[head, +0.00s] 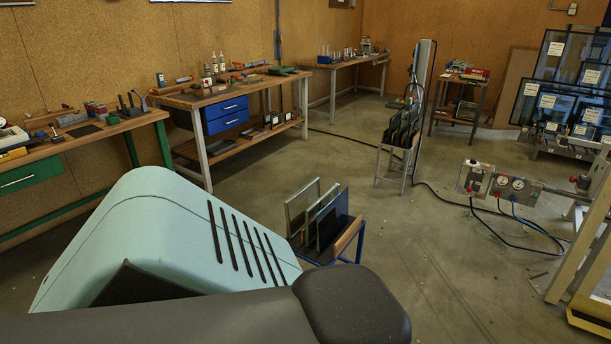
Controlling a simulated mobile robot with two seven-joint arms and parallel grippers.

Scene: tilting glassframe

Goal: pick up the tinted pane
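A small blue-legged rack holds several upright panes a little below the middle of the head view. A dark pane (333,222) stands among them, near the right side, and looks like the tinted one. Paler framed panes (299,212) stand beside it at the left. The lower left of the rack is hidden behind my own body. More dark panes (402,128) stand upright in a grey stand further back, so I cannot be sure which pane is meant. Neither of my grippers is in view.
Workbenches (240,90) with tools line the left and back walls. A large rack of labelled glass panes (570,75) stands at the far right. A gauge box (515,187) with hoses trailing on the floor is at the right. The floor (430,265) right of the small rack is clear.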

